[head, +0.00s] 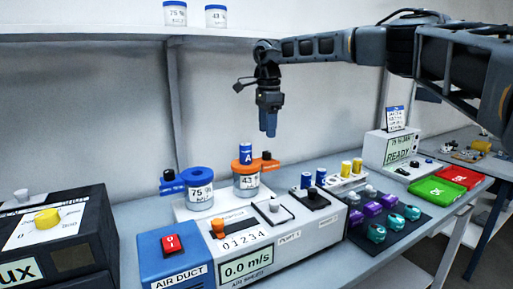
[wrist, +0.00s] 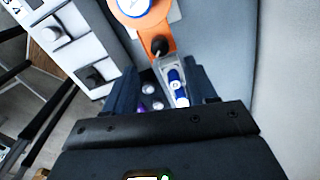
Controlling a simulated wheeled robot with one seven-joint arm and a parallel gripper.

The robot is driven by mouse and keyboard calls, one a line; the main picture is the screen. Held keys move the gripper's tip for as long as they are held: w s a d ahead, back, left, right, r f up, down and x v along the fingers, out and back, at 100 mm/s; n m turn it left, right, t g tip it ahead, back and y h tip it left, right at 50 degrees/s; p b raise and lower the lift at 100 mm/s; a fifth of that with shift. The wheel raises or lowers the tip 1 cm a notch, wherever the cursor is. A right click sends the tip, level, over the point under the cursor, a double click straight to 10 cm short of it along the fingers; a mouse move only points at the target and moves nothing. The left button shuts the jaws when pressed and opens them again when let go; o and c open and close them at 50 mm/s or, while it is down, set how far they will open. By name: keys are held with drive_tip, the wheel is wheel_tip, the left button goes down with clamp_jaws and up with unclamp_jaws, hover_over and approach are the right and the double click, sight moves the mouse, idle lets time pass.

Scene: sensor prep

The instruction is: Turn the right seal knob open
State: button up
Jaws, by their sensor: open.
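The right seal knob (head: 266,156) is a small black knob on an orange clamp arm. The arm joins an orange ring around a jar (head: 247,184) labelled 43, which holds a blue-capped vial marked A (head: 245,154). In the wrist view the black knob (wrist: 158,47) and orange ring (wrist: 153,22) lie just ahead of my fingers. My gripper (head: 268,132) points down, open and empty, above the knob and apart from it. Its fingers (wrist: 164,80) also show in the wrist view. The left jar (head: 199,195), labelled 75, has a blue ring and its own black knob (head: 168,174).
A grey panel (head: 275,210) with sliders stands in front of the jars. A vial rack (head: 345,178), teal and purple parts on a dark mat (head: 410,232), and green (head: 434,190) and red (head: 458,176) trays lie right. A shelf (head: 110,37) runs behind.

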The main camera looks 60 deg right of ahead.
sight(267, 152)
wheel_tip(267, 152, down, 8)
drive_tip(key=shift+w+r+p, duration=0.1)
drive_tip(key=shift+r+p, duration=0.15)
drive_tip(key=shift+p, duration=0.25)
clamp_jaws()
idle(0.4)
